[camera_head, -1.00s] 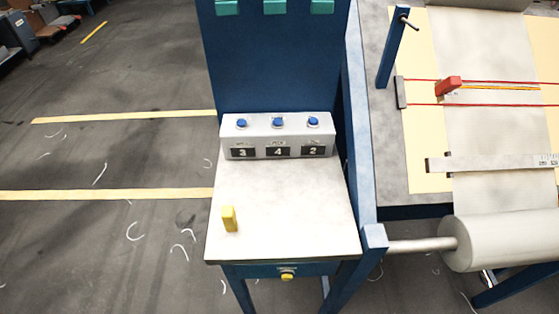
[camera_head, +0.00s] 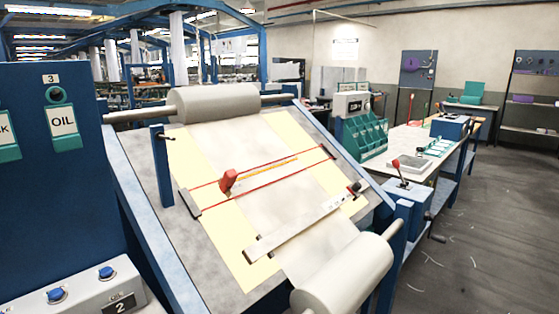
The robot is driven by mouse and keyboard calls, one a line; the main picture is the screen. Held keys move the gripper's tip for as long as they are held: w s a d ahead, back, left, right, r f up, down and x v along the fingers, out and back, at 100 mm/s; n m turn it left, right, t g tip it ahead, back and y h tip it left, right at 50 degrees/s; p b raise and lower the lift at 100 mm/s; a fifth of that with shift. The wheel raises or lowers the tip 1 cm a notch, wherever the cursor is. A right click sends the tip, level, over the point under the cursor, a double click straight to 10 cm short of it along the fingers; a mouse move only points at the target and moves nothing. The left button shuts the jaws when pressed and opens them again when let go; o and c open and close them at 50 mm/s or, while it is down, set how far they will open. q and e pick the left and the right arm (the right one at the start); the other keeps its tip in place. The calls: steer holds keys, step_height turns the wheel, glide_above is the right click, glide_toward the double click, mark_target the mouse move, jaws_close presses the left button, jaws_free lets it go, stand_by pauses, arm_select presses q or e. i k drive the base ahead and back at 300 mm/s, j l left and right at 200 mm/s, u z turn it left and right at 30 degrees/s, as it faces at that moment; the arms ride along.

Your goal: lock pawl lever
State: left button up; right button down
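A lever with a red knob (camera_head: 397,163) stands on top of a blue box at the right side of the sloped loom table; it may be the pawl lever, but I cannot tell for sure. It leans slightly left. A dark crank handle (camera_head: 436,238) sticks out from the side of the blue box (camera_head: 411,206). A small black knob (camera_head: 355,187) sits at the right end of the metal ruler bar. Neither of my grippers is in view.
The sloped table carries fabric between an upper roll (camera_head: 215,102) and a lower roll (camera_head: 345,275), with a red slider (camera_head: 229,181) and ruler bar (camera_head: 305,222). A control box (camera_head: 85,290) stands lower left. A workbench (camera_head: 400,145) stands behind; open floor lies right (camera_head: 490,230).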

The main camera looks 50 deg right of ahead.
mark_target(396, 163)
steer(key=z, duration=2.3)
steer(key=u, duration=0.4)
steer(key=i+l+u, duration=0.85)
steer(key=l+u, duration=0.25)
steer(key=l, duration=0.15)
steer(key=i+l, duration=0.1)
steer(key=l, duration=0.2)
steer(key=i+l, duration=0.15)
steer(key=l, duration=0.15)
steer(key=i+l, duration=0.1)
steer(key=l, duration=0.2)
